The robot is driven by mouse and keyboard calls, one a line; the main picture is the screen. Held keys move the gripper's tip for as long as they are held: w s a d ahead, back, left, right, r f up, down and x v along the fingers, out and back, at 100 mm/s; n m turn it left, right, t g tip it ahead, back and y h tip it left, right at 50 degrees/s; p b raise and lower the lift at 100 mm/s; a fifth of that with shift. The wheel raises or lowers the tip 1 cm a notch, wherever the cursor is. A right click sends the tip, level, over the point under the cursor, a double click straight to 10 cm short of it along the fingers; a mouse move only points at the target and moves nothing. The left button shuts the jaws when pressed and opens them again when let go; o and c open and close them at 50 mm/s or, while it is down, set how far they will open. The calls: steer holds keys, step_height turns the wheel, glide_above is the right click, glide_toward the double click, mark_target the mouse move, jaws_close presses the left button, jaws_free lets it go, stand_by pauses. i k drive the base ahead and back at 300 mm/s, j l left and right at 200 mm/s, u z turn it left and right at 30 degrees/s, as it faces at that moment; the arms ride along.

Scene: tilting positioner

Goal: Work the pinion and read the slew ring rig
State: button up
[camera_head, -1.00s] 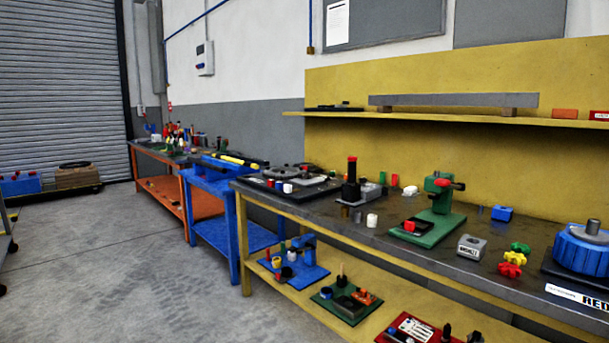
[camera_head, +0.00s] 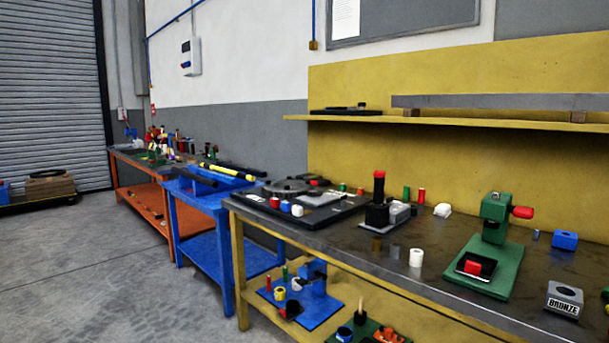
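A flat rig with a dark grey ring (camera_head: 288,187) on a black base plate (camera_head: 330,213) sits at the far left end of the yellow bench. It looks like the slew ring rig, but no label or scale on it is readable from here. Small red, blue and white pieces (camera_head: 297,210) stand along its front edge. A red knob or cap lies at its back. I cannot tell which part is the pinion. My gripper is not in this view.
The yellow bench (camera_head: 420,282) also holds a black post with a red top (camera_head: 379,188), a green press (camera_head: 494,220), a white cylinder (camera_head: 416,257) and a block marked BRONZE (camera_head: 565,300). A blue bench (camera_head: 215,200) and an orange bench (camera_head: 140,190) stand beyond.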

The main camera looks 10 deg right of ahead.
mark_target(313, 192)
steer(key=i+j, duration=0.2)
steer(key=i, duration=0.3)
steer(key=i+j, duration=0.2)
steer(key=i, duration=0.25)
steer(key=i+j, duration=0.2)
steer(key=i, duration=0.3)
steer(key=i+j, duration=0.2)
steer(key=i, duration=0.25)
